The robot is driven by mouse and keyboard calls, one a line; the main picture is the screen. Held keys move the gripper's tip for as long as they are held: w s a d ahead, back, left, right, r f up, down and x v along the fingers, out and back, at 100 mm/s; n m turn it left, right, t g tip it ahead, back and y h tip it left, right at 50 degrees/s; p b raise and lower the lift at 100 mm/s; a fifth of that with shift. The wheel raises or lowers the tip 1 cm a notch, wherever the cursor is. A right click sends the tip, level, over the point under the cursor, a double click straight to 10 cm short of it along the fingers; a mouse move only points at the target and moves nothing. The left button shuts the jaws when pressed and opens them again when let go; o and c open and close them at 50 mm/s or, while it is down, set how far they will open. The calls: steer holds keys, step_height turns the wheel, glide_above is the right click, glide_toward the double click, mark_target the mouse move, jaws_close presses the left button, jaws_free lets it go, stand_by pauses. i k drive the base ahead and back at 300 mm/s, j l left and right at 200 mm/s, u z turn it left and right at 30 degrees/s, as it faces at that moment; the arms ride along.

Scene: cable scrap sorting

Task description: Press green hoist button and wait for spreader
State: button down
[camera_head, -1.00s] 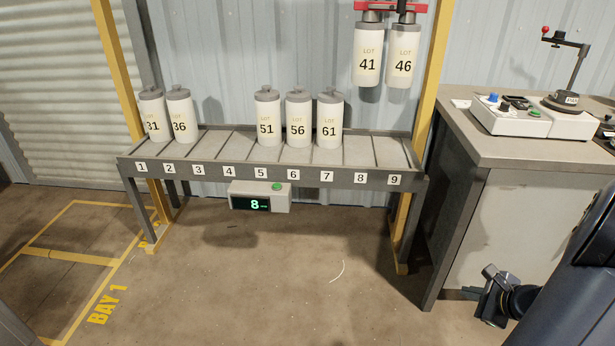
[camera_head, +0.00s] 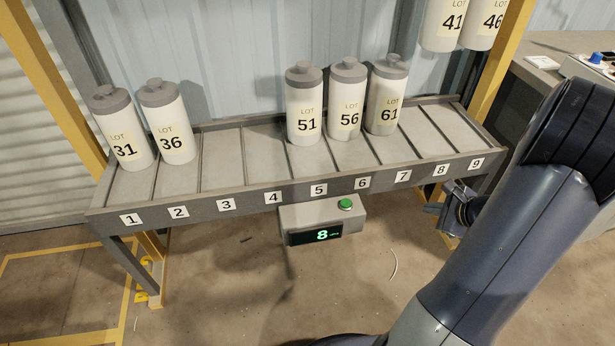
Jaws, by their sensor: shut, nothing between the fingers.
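The green hoist button (camera_head: 345,204) sits on top of a grey control box (camera_head: 310,221) hung under the rack's front edge. The box's display reads 8 in green. The spreader is out of view above; two hanging canisters, lot 41 (camera_head: 443,22) and lot 46 (camera_head: 484,24), show at the top right, cut off by the picture's edge. My gripper (camera_head: 447,208) is shut and empty, in front of the rack's right end below slots 8 and 9, to the right of the button and apart from it. My arm partly hides it.
The rack (camera_head: 250,198) has slots numbered 1 to 9. Lots 31 (camera_head: 122,128) and 36 (camera_head: 167,122) stand at slots 1 and 2; lots 51 (camera_head: 304,105), 56 (camera_head: 346,100) and 61 (camera_head: 386,95) stand mid-rack. A bench (camera_head: 575,42) is at right.

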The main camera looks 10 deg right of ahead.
mark_target(346, 202)
steer(key=i+j, duration=0.2)
steer(key=i+j+z, duration=0.1)
steer(key=j, duration=0.35)
steer(key=i+j, duration=0.25)
